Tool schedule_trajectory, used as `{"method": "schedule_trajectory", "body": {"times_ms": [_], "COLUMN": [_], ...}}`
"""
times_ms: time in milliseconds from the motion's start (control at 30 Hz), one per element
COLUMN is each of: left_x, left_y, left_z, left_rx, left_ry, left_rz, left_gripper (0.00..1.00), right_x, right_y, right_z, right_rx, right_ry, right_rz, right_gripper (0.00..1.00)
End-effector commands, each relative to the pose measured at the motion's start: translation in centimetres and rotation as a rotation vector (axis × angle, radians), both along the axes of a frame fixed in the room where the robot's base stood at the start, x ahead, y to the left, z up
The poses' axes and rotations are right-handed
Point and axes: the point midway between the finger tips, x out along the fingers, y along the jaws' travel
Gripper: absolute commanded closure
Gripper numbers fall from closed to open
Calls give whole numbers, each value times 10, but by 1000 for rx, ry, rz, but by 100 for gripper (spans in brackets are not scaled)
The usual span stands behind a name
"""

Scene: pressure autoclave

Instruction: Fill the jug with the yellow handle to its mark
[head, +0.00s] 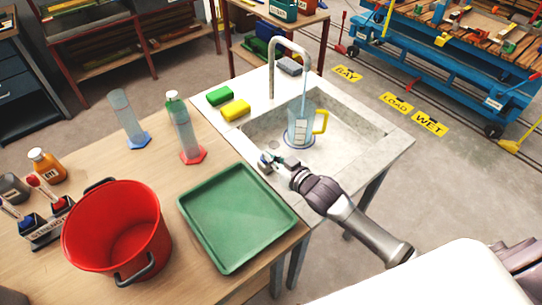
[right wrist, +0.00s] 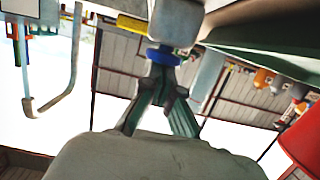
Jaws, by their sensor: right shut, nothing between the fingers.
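The clear jug with the yellow handle (head: 301,130) stands upright in the sink, under the spout of the tap (head: 273,65). A pale blue stream (head: 305,90) runs from the spout into it. The jug looks bluish inside; I cannot read the water level against the mark. My right gripper (head: 272,159) is at the sink's near left rim, beside a small grey fitting (head: 264,167). In the right wrist view its fingers (right wrist: 165,80) are closed together, empty, close to a grey block (right wrist: 175,22) with a blue ring (right wrist: 163,56). I cannot tell if they touch. My left gripper is out of view.
A green tray (head: 235,216), a red pot (head: 118,228) and two tall cylinders, one with a blue foot (head: 122,108) and one with a red foot (head: 183,132), stand on the bench. Green (head: 220,96) and yellow (head: 235,110) sponges lie on the sink's left rim.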

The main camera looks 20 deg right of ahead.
Motion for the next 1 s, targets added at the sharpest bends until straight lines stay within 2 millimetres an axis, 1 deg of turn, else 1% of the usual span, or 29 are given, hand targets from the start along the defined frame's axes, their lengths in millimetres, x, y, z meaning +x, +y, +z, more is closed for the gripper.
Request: {"method": "schedule_trajectory", "body": {"times_ms": [33, 400, 1000], "left_x": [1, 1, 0], "left_y": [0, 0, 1], "left_z": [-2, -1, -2], "left_rx": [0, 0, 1], "left_ry": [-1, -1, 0], "left_rz": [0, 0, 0], "left_gripper": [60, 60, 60], "right_x": [-3, -6, -6], "right_y": [-1, 0, 0], "right_z": [-13, -18, -18], "right_rx": [-8, -10, -10], "right_ry": [25, 39, 39], "right_rz": [-3, -2, -1], "right_gripper": [100, 100, 100]}}
